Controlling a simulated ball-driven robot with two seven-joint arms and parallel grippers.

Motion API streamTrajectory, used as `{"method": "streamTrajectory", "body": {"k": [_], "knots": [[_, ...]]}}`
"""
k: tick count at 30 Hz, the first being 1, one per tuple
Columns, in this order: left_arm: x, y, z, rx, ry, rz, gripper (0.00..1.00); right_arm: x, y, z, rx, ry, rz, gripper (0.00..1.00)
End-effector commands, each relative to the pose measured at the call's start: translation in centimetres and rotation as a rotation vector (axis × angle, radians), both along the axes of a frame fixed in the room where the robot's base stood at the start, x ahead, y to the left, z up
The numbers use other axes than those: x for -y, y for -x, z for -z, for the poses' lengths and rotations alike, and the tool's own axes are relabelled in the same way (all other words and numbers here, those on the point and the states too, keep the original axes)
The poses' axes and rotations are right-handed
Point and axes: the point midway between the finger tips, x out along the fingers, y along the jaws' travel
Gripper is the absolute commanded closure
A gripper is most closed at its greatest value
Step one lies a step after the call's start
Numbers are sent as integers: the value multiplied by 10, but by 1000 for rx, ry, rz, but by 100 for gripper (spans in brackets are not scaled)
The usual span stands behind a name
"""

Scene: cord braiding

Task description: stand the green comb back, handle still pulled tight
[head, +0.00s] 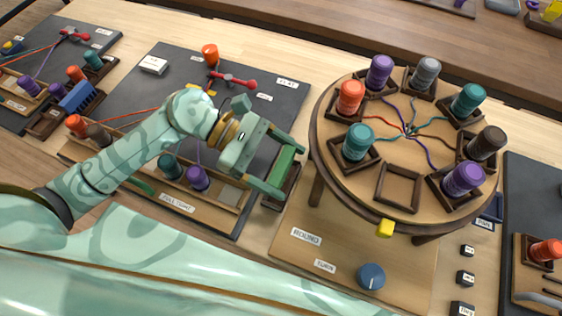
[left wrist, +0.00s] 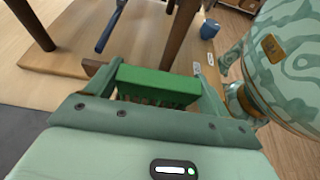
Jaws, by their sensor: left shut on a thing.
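The green comb (head: 284,164) is between the fingers of my left gripper (head: 281,168), which is shut on it. The left wrist view shows the comb's green back (left wrist: 158,84) spanning the two fingers, with its teeth in shadow beneath. In the head view the comb is over or beside a small dark holder (head: 290,192) at the flat board's right edge; I cannot tell whether they touch. A red handle (head: 232,79) lies on the dark flat board (head: 140,75). My left arm hides part of the cords. My right gripper is not in view.
The round braiding stand (head: 350,190), with several coloured spools, is close on the right. Its wooden legs (left wrist: 182,35) are near the gripper. A teal spool (head: 171,166) and purple spool (head: 197,178) stand at the flat board's front. A blue knob (head: 370,277) is lower right.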

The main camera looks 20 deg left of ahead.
Motion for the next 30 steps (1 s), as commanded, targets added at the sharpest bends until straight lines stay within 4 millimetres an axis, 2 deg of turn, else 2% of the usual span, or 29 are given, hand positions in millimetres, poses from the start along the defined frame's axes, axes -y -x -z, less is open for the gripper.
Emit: {"method": "streamTrajectory", "body": {"k": [30], "knots": [[0,0,19,-1,1,1,41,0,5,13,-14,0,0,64]]}}
